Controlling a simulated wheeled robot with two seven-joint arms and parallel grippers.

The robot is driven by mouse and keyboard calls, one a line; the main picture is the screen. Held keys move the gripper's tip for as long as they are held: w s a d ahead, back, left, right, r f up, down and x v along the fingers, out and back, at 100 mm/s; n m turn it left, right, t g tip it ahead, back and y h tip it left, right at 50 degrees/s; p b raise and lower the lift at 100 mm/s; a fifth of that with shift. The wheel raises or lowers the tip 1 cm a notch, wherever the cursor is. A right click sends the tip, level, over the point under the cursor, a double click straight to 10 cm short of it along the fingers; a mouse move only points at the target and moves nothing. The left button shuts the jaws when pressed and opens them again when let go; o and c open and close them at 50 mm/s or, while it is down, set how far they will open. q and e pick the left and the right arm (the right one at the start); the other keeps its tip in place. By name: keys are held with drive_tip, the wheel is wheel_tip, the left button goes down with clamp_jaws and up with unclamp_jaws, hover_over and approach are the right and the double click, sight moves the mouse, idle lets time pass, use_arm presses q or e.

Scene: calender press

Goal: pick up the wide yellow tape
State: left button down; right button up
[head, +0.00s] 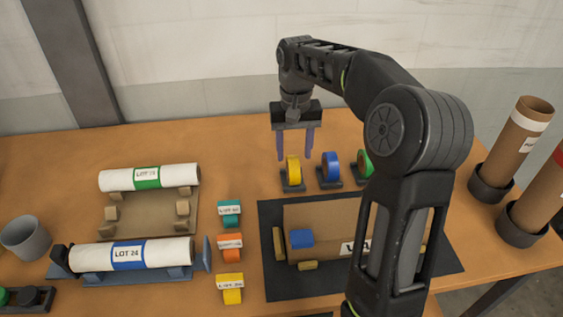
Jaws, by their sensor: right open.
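A yellow tape roll (293,170) stands upright in a small dark holder at the back middle of the table, left of a blue roll (331,166) and a green roll (365,164). My right gripper (294,147) points down over the yellow roll. Its two fingers are apart, with nothing seen between them; whether the tips overlap the roll's top in depth is hard to tell. A second yellow item (230,290) with a white label lies at the front, below similar orange (230,246) and teal (229,213) ones. My left gripper is out of view.
A dark mat (273,218) with a cardboard box sits in front of the rolls, partly hidden by my right arm. White rolls (150,177) rest in cradles at left, near a grey cup (25,238). Brown tubes (511,150) stand at right. The back left table is clear.

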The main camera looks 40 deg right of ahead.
sight(294, 173)
drive_tip(key=shift+s, duration=0.1)
drive_tip(key=shift+f, duration=1.25)
drive_tip(key=shift+s+a+f+p, duration=0.1)
drive_tip(key=shift+f+p, duration=0.45)
drive_tip(key=shift+f, duration=2.1)
clamp_jaws()
